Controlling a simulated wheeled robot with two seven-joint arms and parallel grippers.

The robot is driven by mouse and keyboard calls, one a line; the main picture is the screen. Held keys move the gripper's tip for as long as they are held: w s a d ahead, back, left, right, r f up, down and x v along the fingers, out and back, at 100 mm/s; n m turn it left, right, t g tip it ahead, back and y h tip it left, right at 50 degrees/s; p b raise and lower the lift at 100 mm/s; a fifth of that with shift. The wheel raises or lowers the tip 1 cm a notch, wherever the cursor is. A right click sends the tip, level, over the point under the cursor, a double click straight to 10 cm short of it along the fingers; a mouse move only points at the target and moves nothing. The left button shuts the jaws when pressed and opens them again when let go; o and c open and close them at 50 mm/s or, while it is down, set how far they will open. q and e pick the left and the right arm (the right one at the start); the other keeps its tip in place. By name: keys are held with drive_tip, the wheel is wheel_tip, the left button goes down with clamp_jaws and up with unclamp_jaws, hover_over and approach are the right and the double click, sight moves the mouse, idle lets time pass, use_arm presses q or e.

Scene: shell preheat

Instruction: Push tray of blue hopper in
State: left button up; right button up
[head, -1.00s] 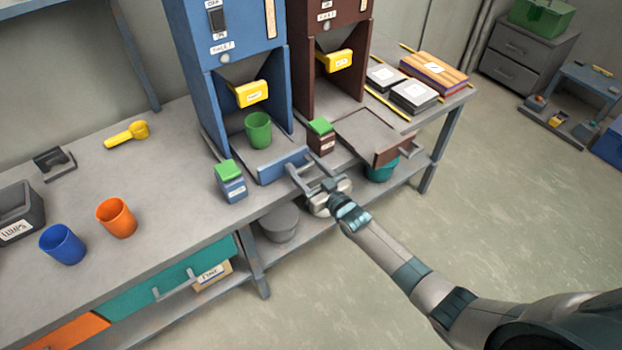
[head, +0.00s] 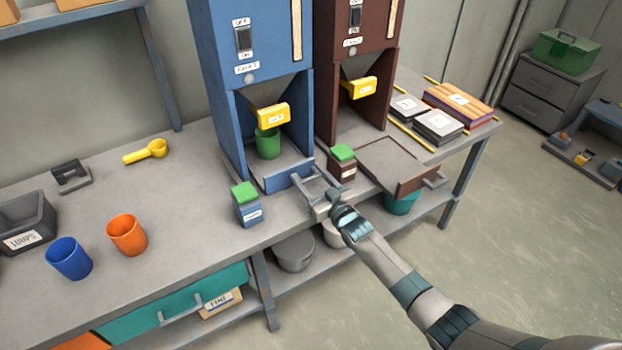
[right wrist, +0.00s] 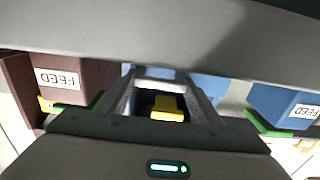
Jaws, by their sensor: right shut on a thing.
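The blue hopper (head: 253,65) stands on the bench with a yellow spout piece (head: 272,116) above its tray. Its tray, with a blue front (head: 288,177), sits low in the hopper's opening, its front at the opening's edge. A green cup (head: 268,143) stands on the tray under the spout, its rim partly hidden by it. My right gripper (head: 322,190) is at the tray's front, shut on the tray handle; the exact grip is small in the head view. In the right wrist view a yellow piece (right wrist: 168,108) shows between the fingers. My left gripper is not in view.
A blue box with green lid (head: 247,205) and a brown one (head: 342,163) stand either side of the tray front. The brown hopper (head: 353,80) has its tray (head: 395,160) pulled out at right. Orange (head: 127,236) and blue (head: 68,259) cups stand left.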

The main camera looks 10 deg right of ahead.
drive_tip(key=o, duration=1.2)
drive_tip(key=shift+w+r, duration=0.1)
drive_tip(key=shift+r, duration=0.1)
drive_tip(key=o, duration=0.3)
drive_tip(key=shift+w+a+f, duration=0.1)
drive_tip(key=shift+w+f, duration=0.05)
drive_tip(key=shift+v, duration=0.9)
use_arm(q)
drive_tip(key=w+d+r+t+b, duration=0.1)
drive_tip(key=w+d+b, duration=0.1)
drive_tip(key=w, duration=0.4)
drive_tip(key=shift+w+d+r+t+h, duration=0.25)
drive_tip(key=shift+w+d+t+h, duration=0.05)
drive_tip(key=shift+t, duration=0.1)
use_arm(e)
drive_tip(key=shift+v, duration=7.9)
